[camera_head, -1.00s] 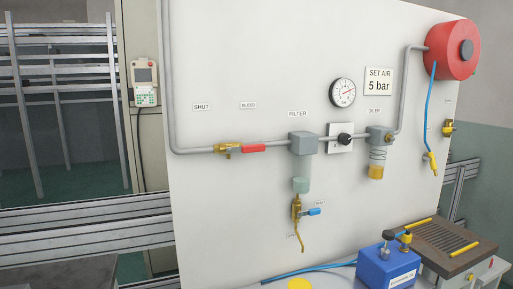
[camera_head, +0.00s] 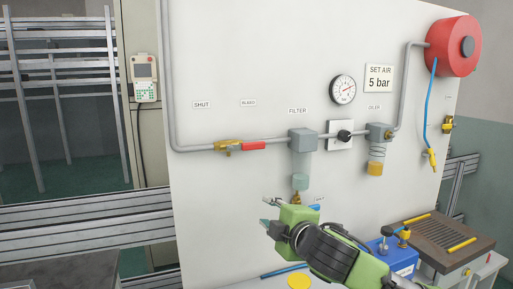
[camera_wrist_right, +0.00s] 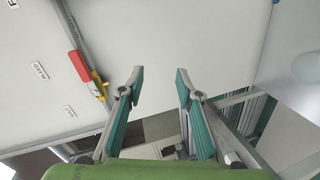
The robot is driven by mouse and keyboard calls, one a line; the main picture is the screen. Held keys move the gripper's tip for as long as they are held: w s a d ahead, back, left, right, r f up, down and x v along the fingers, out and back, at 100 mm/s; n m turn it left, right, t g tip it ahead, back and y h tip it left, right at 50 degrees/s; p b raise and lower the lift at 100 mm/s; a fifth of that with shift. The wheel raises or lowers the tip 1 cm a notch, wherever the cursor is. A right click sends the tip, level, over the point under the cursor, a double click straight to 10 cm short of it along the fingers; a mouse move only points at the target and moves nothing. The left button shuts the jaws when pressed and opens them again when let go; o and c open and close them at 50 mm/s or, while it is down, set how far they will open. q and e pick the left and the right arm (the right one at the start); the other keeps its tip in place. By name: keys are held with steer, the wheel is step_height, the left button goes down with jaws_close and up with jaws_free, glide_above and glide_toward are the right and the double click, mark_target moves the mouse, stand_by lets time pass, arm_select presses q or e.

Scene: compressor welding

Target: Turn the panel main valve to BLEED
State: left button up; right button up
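The panel main valve has a brass body (camera_head: 228,147) and a red lever (camera_head: 253,146) lying along the horizontal grey pipe, pointing right. A SHUT label (camera_head: 201,105) is above left of it and a BLEED label (camera_head: 248,103) above the lever. In the right wrist view the red lever (camera_wrist_right: 78,64) and brass body (camera_wrist_right: 97,88) are at the upper left, outside the fingers. My right gripper (camera_head: 267,212) is below and slightly right of the lever, apart from it. Its fingers (camera_wrist_right: 160,76) are spread and empty. My left gripper is not in view.
The filter (camera_head: 302,142) hangs right of the lever. The brass drain valve (camera_head: 297,196) below it is partly hidden by my right gripper. A regulator knob (camera_head: 345,136), gauge (camera_head: 343,90) and oiler (camera_head: 377,140) are farther right. The panel left of the gripper is clear.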

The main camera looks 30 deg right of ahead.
mark_target(255, 146)
step_height(255, 146, up, 14)
steer(key=s+n+t+h, duration=0.1)
steer(key=s+n+t, duration=0.1)
steer(key=n, duration=0.1)
steer(key=p+x, duration=0.2)
steer(key=x, duration=0.4)
steer(key=p+x, duration=0.3)
steer(key=x, duration=0.4)
steer(key=shift+d+r, duration=0.1)
steer(key=shift+d, duration=0.1)
steer(key=shift+w+d+t, duration=0.1)
steer(key=shift+w+t, duration=0.2)
steer(key=shift+w, duration=0.15)
jaws_close()
